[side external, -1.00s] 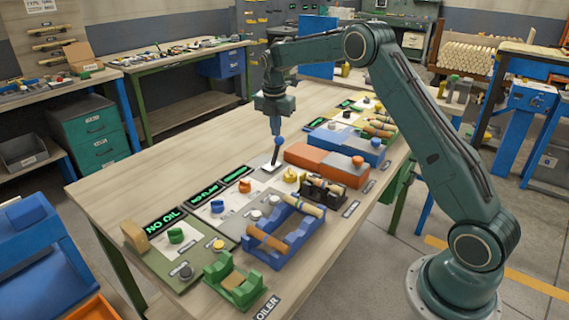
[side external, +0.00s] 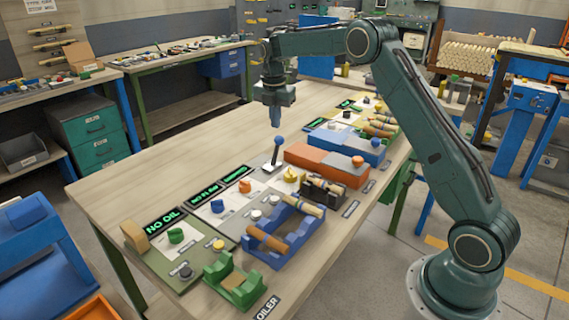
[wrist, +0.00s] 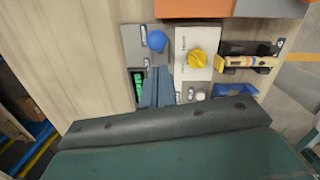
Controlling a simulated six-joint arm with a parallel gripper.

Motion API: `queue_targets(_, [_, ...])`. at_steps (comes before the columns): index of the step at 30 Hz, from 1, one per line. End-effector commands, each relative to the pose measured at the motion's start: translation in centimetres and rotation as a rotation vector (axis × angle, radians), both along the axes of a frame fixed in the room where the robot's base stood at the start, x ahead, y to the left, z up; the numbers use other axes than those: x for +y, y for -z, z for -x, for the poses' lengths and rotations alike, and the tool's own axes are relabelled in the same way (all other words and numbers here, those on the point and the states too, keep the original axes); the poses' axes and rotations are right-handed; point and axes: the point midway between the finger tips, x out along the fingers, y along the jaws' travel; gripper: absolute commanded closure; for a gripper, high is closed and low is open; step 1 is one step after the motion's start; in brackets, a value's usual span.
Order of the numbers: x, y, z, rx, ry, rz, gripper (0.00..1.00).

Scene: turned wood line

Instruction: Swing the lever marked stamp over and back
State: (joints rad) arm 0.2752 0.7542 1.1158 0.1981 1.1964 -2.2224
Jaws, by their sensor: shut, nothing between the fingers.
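The lever (side external: 274,154) has a dark stem and a blue ball knob, and stands on a pale plate on the long bench. Its stem leans to the right in the side view. The blue ball also shows in the wrist view (wrist: 156,40). No lettering on the lever is readable. My gripper (side external: 275,124) is shut and empty, pointing down just above the ball and apart from it. Its fingers (wrist: 157,72) show just below the ball in the wrist view.
An orange block (side external: 325,163) stands right of the lever. A yellow knob (wrist: 197,59) and a dark cradle with a turned piece (side external: 322,189) are close by. Green-lit displays (side external: 203,192) line the panels at left. The bench behind the lever is bare.

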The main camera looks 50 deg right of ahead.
Motion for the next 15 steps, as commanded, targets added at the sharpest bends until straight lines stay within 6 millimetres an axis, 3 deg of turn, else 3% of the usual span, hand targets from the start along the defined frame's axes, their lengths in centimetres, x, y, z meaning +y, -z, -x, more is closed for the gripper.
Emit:
queue_targets(9, [0.3, -4.1, 0.1, -0.002, 0.0, 0.002, 1.0])
queue_targets(15, [0.5, -5.4, 0.2, -0.001, -0.001, 0.0, 1.0])
